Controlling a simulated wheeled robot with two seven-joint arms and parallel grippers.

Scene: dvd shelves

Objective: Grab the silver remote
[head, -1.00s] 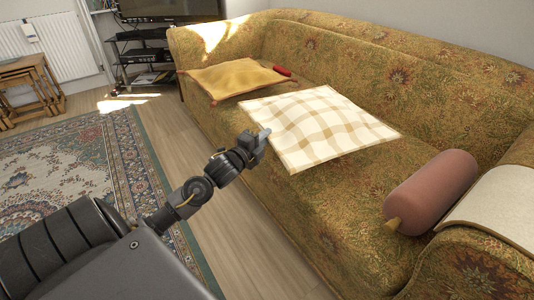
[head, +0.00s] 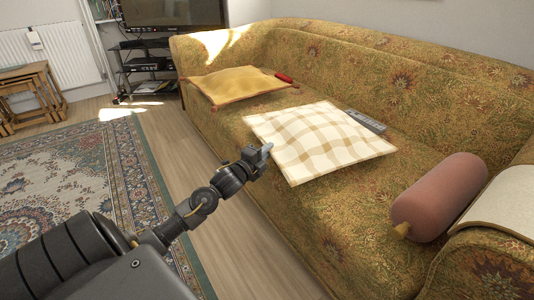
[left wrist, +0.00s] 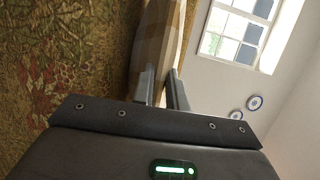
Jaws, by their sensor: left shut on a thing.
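A grey-silver remote (head: 366,121) lies on the sofa seat, just behind the far right edge of the checked cushion (head: 325,140). The cushion is cream with tan checks and lies on the seat, its front edge raised near my gripper. My left gripper (head: 266,151) is shut on the near left edge of this cushion. In the left wrist view, the cushion (left wrist: 160,45) stands edge-on between the fingers of my left gripper (left wrist: 162,90). My right gripper is not in view.
The patterned sofa (head: 330,225) fills the right side. On it lie a yellow cushion (head: 238,84), a small red object (head: 284,78) and a pinkish bolster (head: 440,195). A rug (head: 85,180) covers the floor at left. Nested tables (head: 35,90) and a TV stand (head: 150,68) are at the back.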

